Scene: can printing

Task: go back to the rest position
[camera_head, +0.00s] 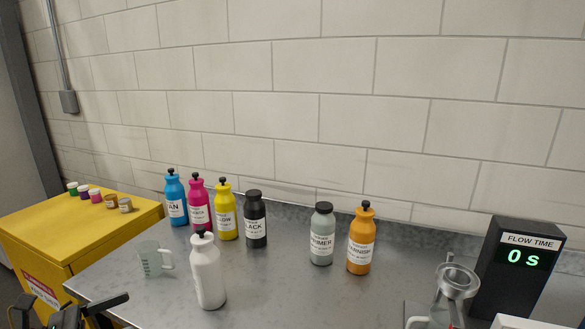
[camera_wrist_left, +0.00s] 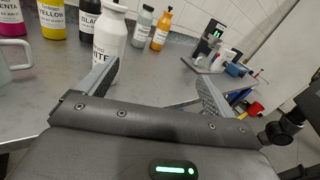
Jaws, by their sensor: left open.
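My left gripper (camera_wrist_left: 158,92) is open and empty in the left wrist view, with its two fingers spread wide. In the head view part of my left gripper (camera_head: 95,308) shows at the bottom left, at the table's front edge. The white bottle (camera_head: 208,275) stands upright on the grey table, to the right of the gripper in the head view. In the left wrist view the white bottle (camera_wrist_left: 110,40) stands beyond the left finger, which partly covers it; I cannot tell whether they touch. My right gripper is not in either view.
A clear measuring cup (camera_head: 152,261) stands left of the white bottle. Cyan, magenta, yellow, black, primer and varnish bottles stand along the wall. A flow time display (camera_head: 520,265) reads 0 s beside a metal cup (camera_head: 457,282). A yellow cabinet (camera_head: 90,240) holds small jars. The central table (camera_head: 330,295) is clear.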

